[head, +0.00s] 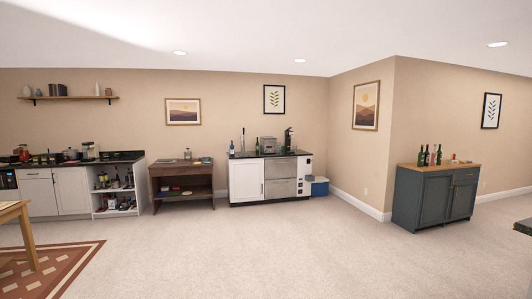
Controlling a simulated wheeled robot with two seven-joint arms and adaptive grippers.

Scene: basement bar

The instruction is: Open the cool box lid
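The cool box (319,188) is small in the head view, blue with a white lid (318,179). It stands on the floor at the far wall, beside the right end of the white and steel bar counter, near the wall corner. The lid appears to lie shut on top, though it is too small to be sure. Neither of my grippers is in view.
The white and steel counter (263,180) is left of the cool box. A dark blue cabinet (433,197) with bottles stands at the right. A wooden table (15,211) and patterned rug (50,270) are at the left. The pale carpet (260,250) between is clear.

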